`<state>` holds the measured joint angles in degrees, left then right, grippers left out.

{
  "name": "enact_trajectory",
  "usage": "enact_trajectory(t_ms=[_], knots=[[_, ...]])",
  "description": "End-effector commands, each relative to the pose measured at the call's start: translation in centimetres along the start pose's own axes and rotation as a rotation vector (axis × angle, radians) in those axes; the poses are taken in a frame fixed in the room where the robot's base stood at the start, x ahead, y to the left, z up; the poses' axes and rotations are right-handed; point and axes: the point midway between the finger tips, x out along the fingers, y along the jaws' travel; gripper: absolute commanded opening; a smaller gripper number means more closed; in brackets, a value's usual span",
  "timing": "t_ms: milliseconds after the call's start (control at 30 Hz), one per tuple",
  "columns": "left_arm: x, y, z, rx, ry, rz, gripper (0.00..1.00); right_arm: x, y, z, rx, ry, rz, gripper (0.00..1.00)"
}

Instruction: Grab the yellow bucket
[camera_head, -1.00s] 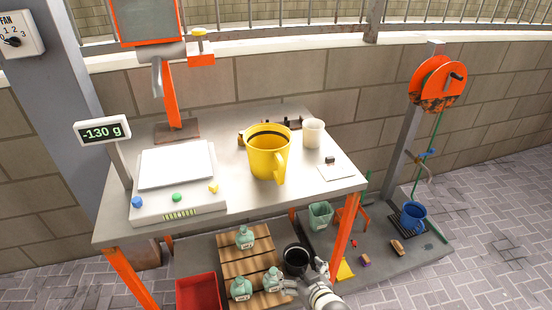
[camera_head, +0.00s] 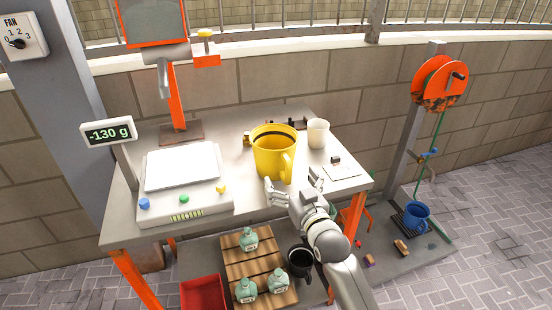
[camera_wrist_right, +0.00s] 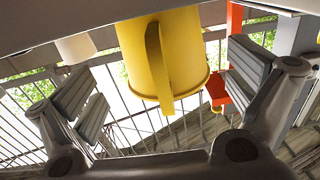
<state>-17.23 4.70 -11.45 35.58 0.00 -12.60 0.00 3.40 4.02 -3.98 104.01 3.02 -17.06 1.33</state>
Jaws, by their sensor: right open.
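The yellow bucket (camera_head: 272,157) stands upright on the grey table, with its handle on the near right side. My right gripper (camera_head: 292,188) is open in front of the bucket, near the table's front edge, with its fingers spread either side of the handle. In the right wrist view the bucket (camera_wrist_right: 163,55) shows between the two open fingers (camera_wrist_right: 160,88), with its handle facing the camera. I cannot tell if either finger touches it. My left gripper is not in view.
A white cup (camera_head: 318,133) stands right of the bucket. A scale (camera_head: 184,208) with a -130 g display (camera_head: 108,133) sits on the left of the table. Small dark items lie behind the bucket. A lower shelf holds green bottles (camera_head: 248,240) and a black pot (camera_head: 300,262).

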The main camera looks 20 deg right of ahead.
Motion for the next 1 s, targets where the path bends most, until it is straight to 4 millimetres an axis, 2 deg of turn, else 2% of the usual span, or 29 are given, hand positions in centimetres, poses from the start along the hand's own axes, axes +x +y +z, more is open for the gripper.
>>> enact_trajectory(t_ms=[167,533,900,1000], knots=[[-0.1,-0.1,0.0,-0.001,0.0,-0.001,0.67,0.9,0.0,0.0,0.0,-0.001,-0.001,1.0],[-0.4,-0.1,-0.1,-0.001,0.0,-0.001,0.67,5.0,0.0,0.3,0.001,0.001,-0.001,1.0],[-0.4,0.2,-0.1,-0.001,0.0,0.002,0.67,5.7,0.0,0.4,0.001,0.0,-0.001,1.0],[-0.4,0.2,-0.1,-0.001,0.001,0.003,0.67,5.7,0.0,0.4,0.001,0.0,-0.001,0.87]])
